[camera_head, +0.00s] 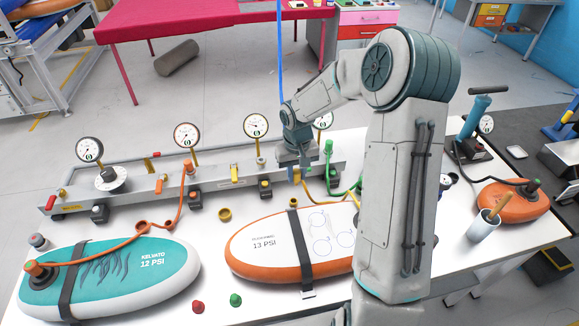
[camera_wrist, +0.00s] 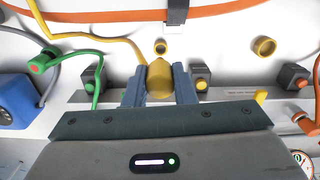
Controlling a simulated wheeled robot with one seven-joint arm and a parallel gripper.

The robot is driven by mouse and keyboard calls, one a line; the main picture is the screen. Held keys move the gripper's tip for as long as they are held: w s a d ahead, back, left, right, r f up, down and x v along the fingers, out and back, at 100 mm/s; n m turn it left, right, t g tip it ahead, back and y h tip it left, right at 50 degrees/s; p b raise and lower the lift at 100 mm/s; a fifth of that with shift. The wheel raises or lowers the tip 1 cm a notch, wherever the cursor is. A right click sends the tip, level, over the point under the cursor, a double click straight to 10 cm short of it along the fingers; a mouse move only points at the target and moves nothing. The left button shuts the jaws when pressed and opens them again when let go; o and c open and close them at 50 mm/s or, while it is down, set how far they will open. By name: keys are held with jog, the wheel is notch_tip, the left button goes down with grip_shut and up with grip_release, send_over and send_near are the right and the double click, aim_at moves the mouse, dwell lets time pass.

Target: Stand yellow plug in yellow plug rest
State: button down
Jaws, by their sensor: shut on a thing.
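The yellow plug (camera_wrist: 159,80) is between my gripper's fingers (camera_wrist: 160,88) in the wrist view. My gripper is shut on it. In the head view my gripper (camera_head: 296,174) is in front of the gauge rail, and the plug is hard to make out there. A yellow ring (camera_wrist: 263,47), which looks like the plug rest, lies open on the white table to the right of the plug in the wrist view. It also shows in the head view (camera_head: 225,214), left of my gripper and apart from it.
A rail (camera_head: 150,190) with gauges, valves and black blocks runs behind. A yellow hose (camera_wrist: 105,37) passes close to the plug. A white-orange board (camera_head: 270,246) and a teal board (camera_head: 95,280) lie in front.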

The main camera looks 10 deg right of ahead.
aim_at(296, 175)
jog(key=shift+w+d+f+n+b, duration=0.15)
jog(key=shift+w+f+n+b, duration=0.25)
jog(key=shift+f+n+b, duration=0.25)
jog(key=shift+w+d+f+n+b, duration=0.1)
jog(key=shift+d+f+n+b, duration=0.1)
jog(key=shift+n+b, duration=0.55)
jog(key=n+b, duration=0.1)
jog(key=f+n+b, duration=0.1)
jog(key=n+b, duration=0.1)
jog(key=shift+w+a+n, duration=0.2)
jog(key=shift+n, duration=0.1)
jog(key=n+b, duration=0.2)
jog(key=n, duration=0.1)
jog(key=w+f+n+b, duration=0.1)
jog(key=n+b, duration=0.2)
jog(key=n, duration=0.1)
jog(key=n+b, duration=0.3)
jog(key=n, duration=0.1)
jog(key=shift+w+a+f, duration=0.15)
jog(key=shift+w+f, duration=0.1)
jog(key=shift+f, duration=0.05)
jog(key=shift+r+p, duration=0.1)
jog(key=shift+p, duration=0.2)
jog(key=shift+f+b, duration=1.75)
jog(key=shift+f, duration=1.3)
